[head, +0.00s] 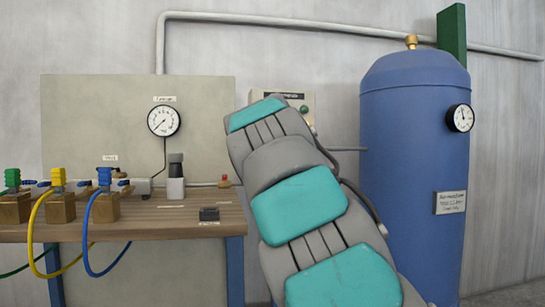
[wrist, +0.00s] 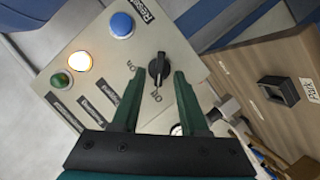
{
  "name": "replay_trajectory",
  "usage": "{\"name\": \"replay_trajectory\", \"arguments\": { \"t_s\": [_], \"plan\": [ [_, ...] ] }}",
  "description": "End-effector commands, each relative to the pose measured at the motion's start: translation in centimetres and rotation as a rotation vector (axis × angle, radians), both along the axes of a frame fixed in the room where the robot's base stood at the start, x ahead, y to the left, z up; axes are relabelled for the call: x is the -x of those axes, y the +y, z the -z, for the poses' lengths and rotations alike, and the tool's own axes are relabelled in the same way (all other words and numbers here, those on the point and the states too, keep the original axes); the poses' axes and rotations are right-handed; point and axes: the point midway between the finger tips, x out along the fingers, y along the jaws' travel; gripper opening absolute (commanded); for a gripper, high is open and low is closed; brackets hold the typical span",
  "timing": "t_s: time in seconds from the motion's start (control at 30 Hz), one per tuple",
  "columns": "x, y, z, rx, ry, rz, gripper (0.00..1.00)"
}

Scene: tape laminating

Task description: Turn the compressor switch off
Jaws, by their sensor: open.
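The compressor switch (wrist: 157,68) is a black rotary knob on a pale control panel (wrist: 185,50) in the wrist view. Small markings sit around it; I cannot tell surely which one it points at. My gripper (wrist: 159,77) has green fingers, open, one on each side of the knob, with the tips close to the panel; I cannot tell whether they touch the knob. In the head view the panel (head: 304,101) is mostly hidden behind my arm.
A wooden bench (head: 150,219) with valves and hoses stands left. A blue tank (head: 413,170) stands right.

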Motion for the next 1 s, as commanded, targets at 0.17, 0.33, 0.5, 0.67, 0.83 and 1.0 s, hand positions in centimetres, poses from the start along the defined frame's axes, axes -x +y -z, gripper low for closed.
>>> {"name": "replay_trajectory", "arguments": {
  "t_s": [0.17, 0.33, 0.5, 0.67, 0.83, 1.0],
  "plan": [
    [2.3, 0.2, -0.8, -0.001, -0.005, -0.002, 0.44],
    [4.5, 0.1, -1.3, -0.001, -0.003, 0.000, 0.44],
    [5.9, 0.2, -1.7, -0.001, -0.003, -0.002, 0.44],
    [6.1, 0.1, -1.8, -0.002, -0.002, -0.002, 0.44],
    [6.1, 0.1, -1.8, -0.001, -0.002, -0.002, 0.44],
    [6.1, 0.0, -1.7, -0.003, 0.001, 0.002, 0.44]
  ]
}}
